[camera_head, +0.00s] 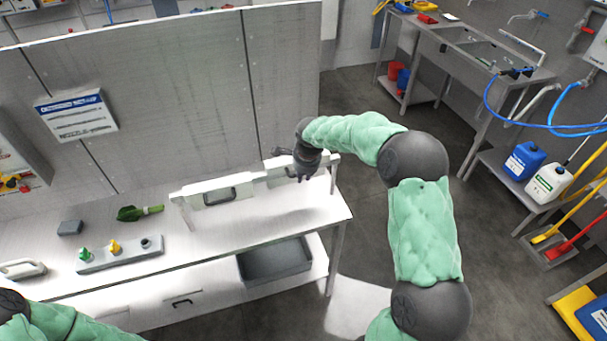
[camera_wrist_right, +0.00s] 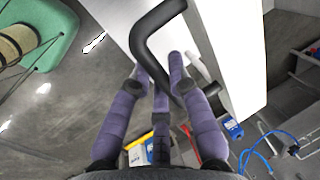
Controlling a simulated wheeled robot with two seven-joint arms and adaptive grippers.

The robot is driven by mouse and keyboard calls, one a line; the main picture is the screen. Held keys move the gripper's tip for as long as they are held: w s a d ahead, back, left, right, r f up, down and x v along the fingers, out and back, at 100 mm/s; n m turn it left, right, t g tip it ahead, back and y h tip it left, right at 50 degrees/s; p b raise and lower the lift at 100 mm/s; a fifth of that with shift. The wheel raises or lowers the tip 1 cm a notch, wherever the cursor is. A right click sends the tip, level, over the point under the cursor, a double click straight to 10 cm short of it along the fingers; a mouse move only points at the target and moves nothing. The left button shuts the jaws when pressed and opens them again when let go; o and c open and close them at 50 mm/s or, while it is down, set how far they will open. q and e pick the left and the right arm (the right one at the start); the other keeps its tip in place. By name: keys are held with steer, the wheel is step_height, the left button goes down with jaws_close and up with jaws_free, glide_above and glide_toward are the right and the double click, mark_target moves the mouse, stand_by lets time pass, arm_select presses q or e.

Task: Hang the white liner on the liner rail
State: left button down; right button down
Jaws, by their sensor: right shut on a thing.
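A long white liner rail (camera_head: 250,180) runs along the right part of the steel bench, with a leg near each end. A pale white piece with a dark handle (camera_head: 220,195) shows at its left part; I cannot clearly separate liner from rail there. My right gripper (camera_head: 303,172) is at the right end of the rail. In the right wrist view my purple fingers (camera_wrist_right: 163,80) close around a dark bent handle (camera_wrist_right: 146,45) beside white surfaces, seemingly the white liner (camera_wrist_right: 112,20); a white beam (camera_wrist_right: 232,60) stands beside it. My left gripper is out of view.
A grey bin (camera_head: 275,262) sits on the lower shelf. A tall panel (camera_head: 170,90) backs the bench.

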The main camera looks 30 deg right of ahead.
steer(key=shift+f+b, duration=1.05)
steer(key=shift+f, duration=0.4)
steer(key=c, duration=1.1)
jaws_free()
